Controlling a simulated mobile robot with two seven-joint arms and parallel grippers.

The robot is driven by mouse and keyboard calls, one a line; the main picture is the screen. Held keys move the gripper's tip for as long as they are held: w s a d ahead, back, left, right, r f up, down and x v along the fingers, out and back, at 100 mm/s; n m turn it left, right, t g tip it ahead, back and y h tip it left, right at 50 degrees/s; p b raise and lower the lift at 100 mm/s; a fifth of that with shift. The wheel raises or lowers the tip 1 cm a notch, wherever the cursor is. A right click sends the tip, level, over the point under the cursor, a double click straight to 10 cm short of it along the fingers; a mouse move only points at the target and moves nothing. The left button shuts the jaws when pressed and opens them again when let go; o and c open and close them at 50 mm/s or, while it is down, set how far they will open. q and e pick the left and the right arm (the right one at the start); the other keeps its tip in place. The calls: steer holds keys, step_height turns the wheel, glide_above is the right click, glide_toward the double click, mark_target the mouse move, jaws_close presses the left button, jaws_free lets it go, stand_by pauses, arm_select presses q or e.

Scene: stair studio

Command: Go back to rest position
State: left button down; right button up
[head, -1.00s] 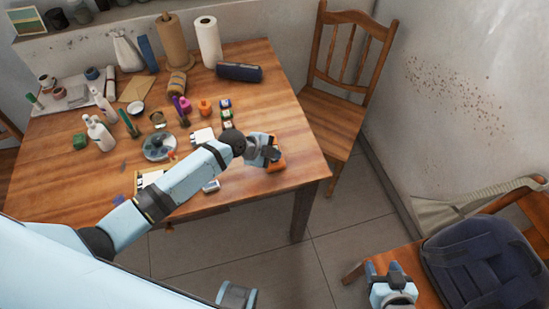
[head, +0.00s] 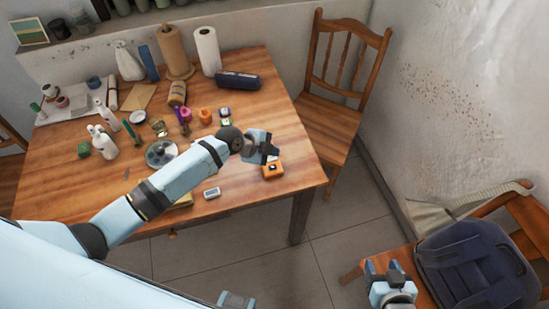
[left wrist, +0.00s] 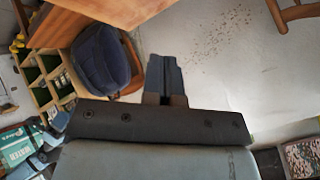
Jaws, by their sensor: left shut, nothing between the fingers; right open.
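My left gripper (head: 270,151) is over the right front part of the wooden table (head: 240,190). Its fingers are shut and empty, and they also show closed together in the left wrist view (left wrist: 165,78). A small orange device (head: 273,170) rests on the table just below it in the picture, apart from the fingers. My right gripper (head: 384,268) is open and empty at the lower right, in front of the chair with the dark blue backpack (head: 475,265).
Bottles, paper rolls (head: 207,52), a dark blue case (head: 238,80) and a round palette (head: 161,153) crowd the table's left and back. A small grey device (head: 212,193) lies near the front edge. A wooden chair (head: 335,110) stands at right. Tiled floor (head: 340,235) is clear.

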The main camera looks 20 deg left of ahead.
arm_select(q)
steer(key=s+a+n+t+y, duration=0.1)
steer(key=s+n+t+y, duration=0.1)
steer(key=s+n, duration=0.6)
steer(key=s+a+f+n+t+y+p, duration=0.1)
steer(key=s+n, duration=0.7)
steer(key=s, duration=0.8)
steer(key=shift+s+a+t+y, duration=0.15)
steer(key=shift+a+t+y, duration=0.25)
steer(key=shift+a+t, duration=0.45)
